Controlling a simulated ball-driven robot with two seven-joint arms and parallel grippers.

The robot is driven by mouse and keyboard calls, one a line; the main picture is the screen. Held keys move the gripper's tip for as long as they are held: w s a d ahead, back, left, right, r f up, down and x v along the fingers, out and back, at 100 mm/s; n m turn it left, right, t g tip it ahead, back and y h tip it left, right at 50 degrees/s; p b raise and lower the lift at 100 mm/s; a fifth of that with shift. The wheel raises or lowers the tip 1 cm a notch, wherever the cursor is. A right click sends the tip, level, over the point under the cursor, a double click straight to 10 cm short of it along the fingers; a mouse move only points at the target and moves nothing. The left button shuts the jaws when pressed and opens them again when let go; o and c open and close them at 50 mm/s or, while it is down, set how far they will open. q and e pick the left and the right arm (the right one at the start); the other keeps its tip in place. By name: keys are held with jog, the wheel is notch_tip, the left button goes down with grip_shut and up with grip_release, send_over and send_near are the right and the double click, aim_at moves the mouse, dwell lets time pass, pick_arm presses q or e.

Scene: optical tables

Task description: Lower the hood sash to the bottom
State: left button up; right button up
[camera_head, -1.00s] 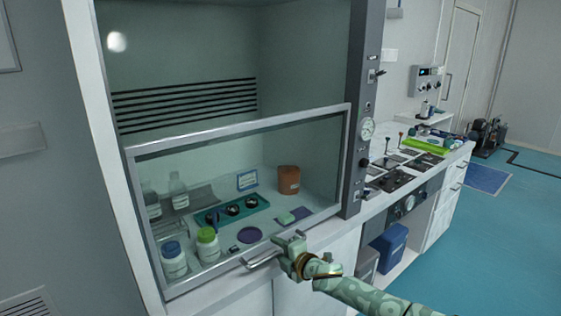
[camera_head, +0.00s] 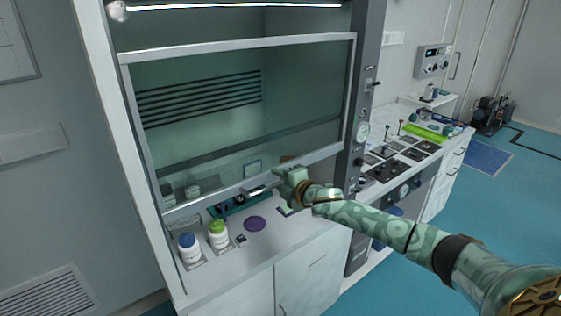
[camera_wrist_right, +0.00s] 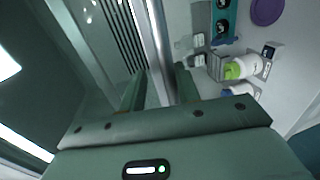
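The hood sash (camera_head: 240,182) is a framed glass pane on the fume hood. It stands part-way up, with a gap between its bottom rail and the work surface. A pale bar handle (camera_head: 256,190) sticks out from the bottom rail. My right gripper (camera_head: 281,180) is at the right end of this handle and appears shut on it. In the right wrist view its two fingers (camera_wrist_right: 161,88) sit either side of the rail area, and the handle between them is mostly hidden. My left gripper is not in view.
Under the sash, a blue-capped bottle (camera_head: 189,248), a green-capped bottle (camera_head: 218,235) and a purple disc (camera_head: 255,223) stand near the hood's front edge. A teal rack (camera_head: 226,209) lies behind. A side bench with a green tray (camera_head: 426,132) is at the right.

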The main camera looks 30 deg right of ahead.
jog(key=shift+r+p, duration=0.5)
jog(key=shift+r, duration=0.9)
jog(key=p+v, duration=0.8)
jog(key=v, duration=1)
jog(key=shift+s, duration=0.4)
jog(key=shift+r, duration=0.1)
jog(key=shift+p, duration=0.5)
